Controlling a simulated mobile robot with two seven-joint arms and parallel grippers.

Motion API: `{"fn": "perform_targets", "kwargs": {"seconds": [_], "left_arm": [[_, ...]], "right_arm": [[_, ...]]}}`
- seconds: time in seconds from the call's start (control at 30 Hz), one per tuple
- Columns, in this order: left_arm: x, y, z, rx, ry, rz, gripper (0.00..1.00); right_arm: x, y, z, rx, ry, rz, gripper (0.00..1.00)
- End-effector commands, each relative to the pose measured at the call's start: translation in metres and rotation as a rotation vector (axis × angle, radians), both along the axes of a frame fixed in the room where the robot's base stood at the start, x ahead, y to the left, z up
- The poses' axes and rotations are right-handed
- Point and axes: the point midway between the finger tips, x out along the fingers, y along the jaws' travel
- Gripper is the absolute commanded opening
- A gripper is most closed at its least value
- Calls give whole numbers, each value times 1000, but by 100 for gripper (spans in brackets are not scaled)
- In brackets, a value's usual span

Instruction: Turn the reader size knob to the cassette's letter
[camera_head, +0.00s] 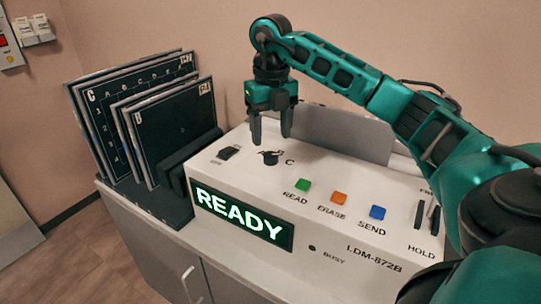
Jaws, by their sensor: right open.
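The reader (320,220) is a white console on a cabinet, with a green lit READY display (240,214) on its front. The small black size knob (270,157) is on its top face, with a letter C printed to its right. My right gripper (271,140) points down just above the knob, its two fingers apart and empty. Dark cassettes (175,128) stand upright in a rack at the left, with small letter labels at their top corners. My left gripper is not in view.
Green READ (303,185), orange ERASE (339,198) and blue SEND (377,212) buttons lie right of the knob. A small black switch (228,153) is left of it. Two sliders (427,216) are at the right. A grey panel (345,133) stands behind.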

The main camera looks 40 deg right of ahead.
Motion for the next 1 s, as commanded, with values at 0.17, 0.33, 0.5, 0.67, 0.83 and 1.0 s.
{"fn": "perform_targets", "kwargs": {"seconds": [0.17,0.33,0.5,0.67,0.83,1.0], "left_arm": [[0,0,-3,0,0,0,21],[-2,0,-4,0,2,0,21],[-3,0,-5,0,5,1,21],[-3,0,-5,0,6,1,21],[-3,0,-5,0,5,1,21],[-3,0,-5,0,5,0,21]], "right_arm": [[-1,0,-33,0,1,2,61],[0,0,-49,1,-1,2,61],[0,0,-54,0,-2,2,61],[0,0,-54,0,-2,1,61],[0,0,-53,1,-2,1,49],[0,0,-53,1,-2,1,33]]}}
